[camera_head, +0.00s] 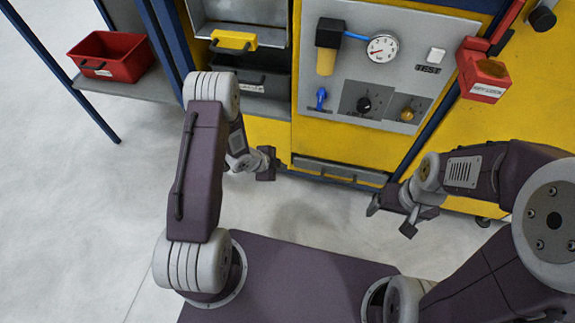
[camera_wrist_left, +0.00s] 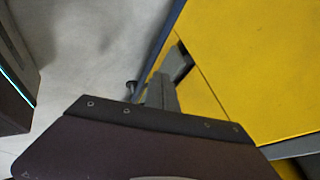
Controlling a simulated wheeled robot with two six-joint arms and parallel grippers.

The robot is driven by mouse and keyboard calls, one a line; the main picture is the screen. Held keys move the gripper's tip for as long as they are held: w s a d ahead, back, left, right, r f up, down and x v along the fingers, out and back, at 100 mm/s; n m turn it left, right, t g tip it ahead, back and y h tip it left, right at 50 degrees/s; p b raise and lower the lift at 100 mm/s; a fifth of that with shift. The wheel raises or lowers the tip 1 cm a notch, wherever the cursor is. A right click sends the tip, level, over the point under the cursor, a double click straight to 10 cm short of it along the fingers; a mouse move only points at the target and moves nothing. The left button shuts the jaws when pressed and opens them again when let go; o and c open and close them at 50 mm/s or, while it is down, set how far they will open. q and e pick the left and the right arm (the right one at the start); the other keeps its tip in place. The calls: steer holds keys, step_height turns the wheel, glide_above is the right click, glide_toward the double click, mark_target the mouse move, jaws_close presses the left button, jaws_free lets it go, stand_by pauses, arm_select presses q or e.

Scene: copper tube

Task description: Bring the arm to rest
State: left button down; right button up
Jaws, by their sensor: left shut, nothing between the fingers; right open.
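My left arm (camera_head: 200,170) is bent and rises over my dark base. Its gripper (camera_head: 267,164) hangs in front of the yellow cabinet's lower part, shut and empty. In the left wrist view, the left gripper (camera_wrist_left: 158,92) shows as grey fingers beyond the dark wrist housing, against yellow panels and the pale floor. My right arm (camera_head: 475,170) comes in from the right. Its gripper (camera_head: 390,215) is open and empty, over the floor before the cabinet. No copper tube can be made out in either view.
The yellow cabinet (camera_head: 350,145) carries a grey panel (camera_head: 420,80) with a gauge (camera_head: 382,48) and knobs. A red bin (camera_head: 110,56) stands on a shelf at left; a red box (camera_head: 483,78) hangs at right. The pale floor (camera_head: 80,200) is clear at left.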

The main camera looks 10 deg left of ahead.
arm_select(q)
steer(key=v, duration=0.2)
steer(key=shift+s+a+r+p, duration=0.1)
steer(key=shift+s+r+p, duration=0.1)
steer(key=shift+p, duration=0.15)
arm_select(e)
steer(key=shift+r, duration=0.7)
